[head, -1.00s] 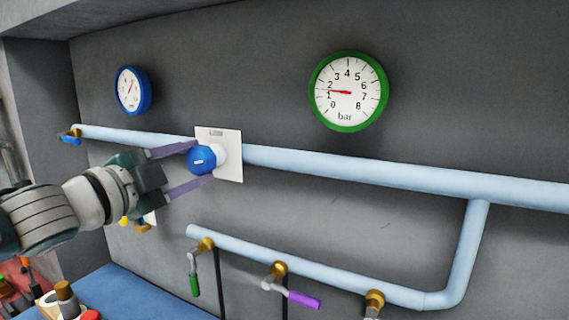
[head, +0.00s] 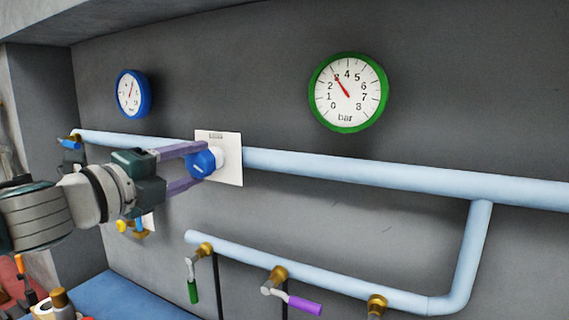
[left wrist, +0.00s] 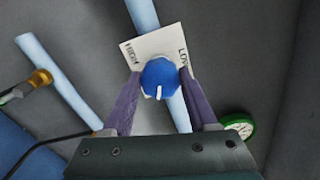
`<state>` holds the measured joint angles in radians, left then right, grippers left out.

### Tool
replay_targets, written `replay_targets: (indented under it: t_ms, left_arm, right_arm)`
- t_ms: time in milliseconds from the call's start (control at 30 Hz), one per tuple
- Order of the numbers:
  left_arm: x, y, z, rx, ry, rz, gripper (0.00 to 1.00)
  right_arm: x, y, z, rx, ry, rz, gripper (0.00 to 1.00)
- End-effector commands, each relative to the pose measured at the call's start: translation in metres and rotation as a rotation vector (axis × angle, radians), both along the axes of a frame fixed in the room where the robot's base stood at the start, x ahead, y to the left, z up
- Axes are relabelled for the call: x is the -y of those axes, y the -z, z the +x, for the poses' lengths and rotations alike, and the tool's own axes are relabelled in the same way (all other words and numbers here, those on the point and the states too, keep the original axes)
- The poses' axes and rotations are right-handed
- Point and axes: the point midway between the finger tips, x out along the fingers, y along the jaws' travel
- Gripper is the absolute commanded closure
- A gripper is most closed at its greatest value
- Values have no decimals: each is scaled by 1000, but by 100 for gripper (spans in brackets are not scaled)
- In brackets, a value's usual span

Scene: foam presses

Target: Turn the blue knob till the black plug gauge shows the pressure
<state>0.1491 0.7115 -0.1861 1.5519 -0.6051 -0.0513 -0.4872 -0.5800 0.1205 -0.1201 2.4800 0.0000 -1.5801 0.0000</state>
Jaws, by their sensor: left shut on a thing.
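The blue knob (head: 201,164) sits on a white plate (head: 232,160) on the pale blue pipe. My left gripper (head: 197,164) is shut on it, one purple finger on each side. In the left wrist view the knob (left wrist: 159,74) has a white mark pointing down, and the plate (left wrist: 150,46) reads HIGH and LOW. A green-rimmed bar gauge (head: 348,92) has its red needle near 3. A smaller blue-rimmed gauge (head: 131,93) hangs at the left; its reading is too small to tell. I see no gauge marked with a black plug. My right gripper is not in view.
A lower pipe (head: 330,279) carries a green-handled valve (head: 193,285), a purple-handled valve (head: 303,304) and another brass fitting (head: 376,305). A blue surface (head: 137,294) with small items lies at lower left. The wall around the gauges is clear.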

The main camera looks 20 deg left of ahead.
Motion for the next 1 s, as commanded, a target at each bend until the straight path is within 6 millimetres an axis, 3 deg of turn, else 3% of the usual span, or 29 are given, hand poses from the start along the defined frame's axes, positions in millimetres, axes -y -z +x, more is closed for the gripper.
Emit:
replay_targets:
  t_ms: [533, 567, 800, 1000]
  left_arm:
    - [0, -1, 0, 3, 1, 26, 97]
    - [0, -1, 0, 3, 1, 26, 40]
    - [0, 0, 0, 3, 0, 25, 13]
    - [0, 0, 0, 2, 0, 25, 11]
  right_arm:
    - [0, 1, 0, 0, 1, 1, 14]
    - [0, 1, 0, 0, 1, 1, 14]
    - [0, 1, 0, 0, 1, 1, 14]
    - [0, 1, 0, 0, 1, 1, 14]
